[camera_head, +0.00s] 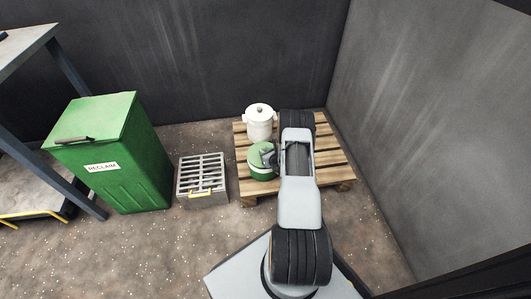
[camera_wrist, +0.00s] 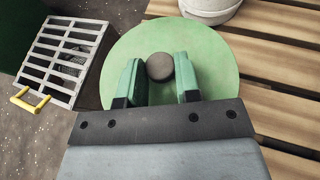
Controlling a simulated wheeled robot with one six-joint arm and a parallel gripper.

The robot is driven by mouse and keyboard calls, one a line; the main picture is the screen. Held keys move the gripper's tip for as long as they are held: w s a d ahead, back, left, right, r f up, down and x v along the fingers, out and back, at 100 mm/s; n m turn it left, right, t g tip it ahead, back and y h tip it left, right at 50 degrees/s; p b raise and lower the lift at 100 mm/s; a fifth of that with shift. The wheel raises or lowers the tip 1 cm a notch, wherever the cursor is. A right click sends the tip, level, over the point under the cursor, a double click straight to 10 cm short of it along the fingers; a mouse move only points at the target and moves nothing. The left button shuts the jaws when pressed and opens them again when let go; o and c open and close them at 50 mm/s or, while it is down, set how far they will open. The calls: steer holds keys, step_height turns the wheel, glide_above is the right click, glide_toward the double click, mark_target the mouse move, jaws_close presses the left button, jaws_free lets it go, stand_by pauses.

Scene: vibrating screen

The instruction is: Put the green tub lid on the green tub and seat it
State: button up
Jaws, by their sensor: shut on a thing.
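The green tub (camera_head: 262,173) stands on the wooden pallet, with a white band below its top in the head view. The green tub lid (camera_head: 259,155) is at the top of the tub; whether it is fully seated I cannot tell. In the wrist view the lid (camera_wrist: 215,65) is a flat green disc with a dark round knob (camera_wrist: 160,67). My gripper (camera_wrist: 160,75) is shut on the lid's knob, with one green-padded finger on each side. The lid hides the tub in the wrist view.
A white lidded tub (camera_head: 259,124) stands behind on the pallet (camera_head: 335,168). A grated box (camera_head: 203,178) with a yellow handle is on the floor at left, beside a green RECLAIM bin (camera_head: 118,150). Dark walls close off the back and right.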

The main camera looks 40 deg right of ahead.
steer(key=shift+f+b, duration=0.7)
steer(key=shift+f, duration=0.15)
steer(key=o, duration=1)
steer(key=p+v, duration=0.5)
steer(key=v, duration=0.8)
steer(key=shift+s+r, duration=0.2)
steer(key=shift+s, duration=0.2)
